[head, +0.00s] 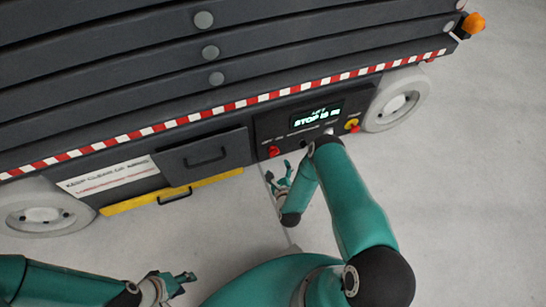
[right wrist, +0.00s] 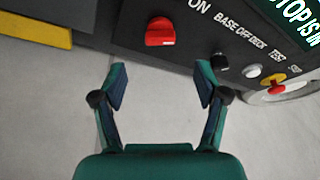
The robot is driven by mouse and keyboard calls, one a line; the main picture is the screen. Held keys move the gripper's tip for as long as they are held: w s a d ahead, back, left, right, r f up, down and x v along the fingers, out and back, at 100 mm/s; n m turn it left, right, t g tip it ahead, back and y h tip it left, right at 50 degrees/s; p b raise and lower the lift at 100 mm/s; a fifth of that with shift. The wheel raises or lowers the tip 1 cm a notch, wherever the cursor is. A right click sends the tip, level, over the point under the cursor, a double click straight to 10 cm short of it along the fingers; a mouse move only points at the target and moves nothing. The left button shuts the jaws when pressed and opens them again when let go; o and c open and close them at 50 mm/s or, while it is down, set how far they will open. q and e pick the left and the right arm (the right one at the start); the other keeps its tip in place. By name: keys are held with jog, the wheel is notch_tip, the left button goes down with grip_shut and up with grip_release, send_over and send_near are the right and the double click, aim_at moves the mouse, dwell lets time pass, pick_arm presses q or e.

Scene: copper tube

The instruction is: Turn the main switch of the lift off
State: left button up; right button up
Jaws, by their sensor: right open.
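The lift's dark control panel (head: 300,122) is low on its side. A red knob (right wrist: 160,32) sits at the panel's left end, near lettering ending in "ON"; it also shows in the head view (head: 274,151). A black switch (right wrist: 219,61) marked "BASE OFF DECK" is to its right. I cannot tell for sure which one is the main switch. My right gripper (right wrist: 161,78) is open and empty, its fingers just short of the panel, with the red knob ahead between them. My left gripper (head: 180,282) is low, away from the lift; its finger opening is unclear.
A lit display (head: 317,116) appears to read "STOP IS IN". A red control on yellow (right wrist: 275,82) and a pale button (right wrist: 252,71) sit further right. A yellow bar (head: 170,192) runs along the lift's lower edge. Wheels (head: 398,100) stand on grey floor.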

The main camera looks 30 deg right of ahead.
aim_at(274, 155)
jog(key=b+x, duration=0.3)
jog(key=x, duration=0.7)
jog(key=c, duration=1.1)
jog(key=shift+s+a, duration=0.15)
jog(key=shift+a, duration=0.1)
jog(key=shift+c, duration=0.3)
jog(key=shift+d, duration=0.1)
